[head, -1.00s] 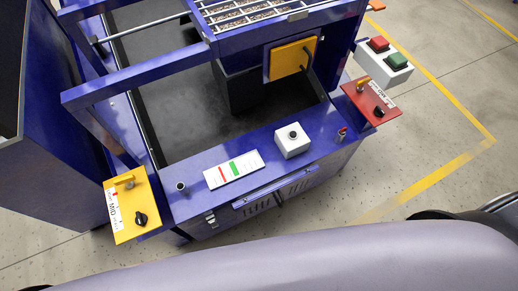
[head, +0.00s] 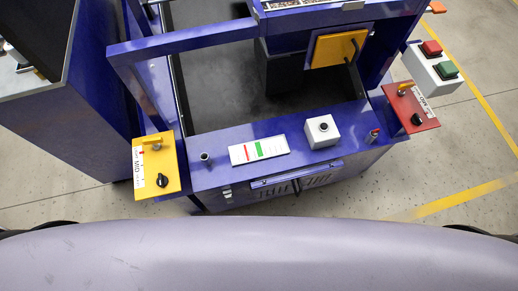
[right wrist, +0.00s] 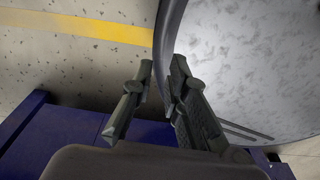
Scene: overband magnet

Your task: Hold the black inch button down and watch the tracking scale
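The black inch button (head: 323,126) sits on top of a small white box (head: 322,139) on the blue front ledge, in the head view. The tracking scale (head: 245,154) is a white plate with red and green marks, lying left of the button box. Nothing touches the button. Neither gripper shows in the head view. My right gripper (right wrist: 162,70) shows in the right wrist view, its two dark fingers apart with no object held. The button and scale are not in that view. My left gripper is out of view.
A yellow panel (head: 171,181) with a black knob is at the ledge's left end, a red panel (head: 421,121) at its right. Beyond is a white box (head: 417,65) with red and green buttons. A blue frame (head: 185,43) rises behind.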

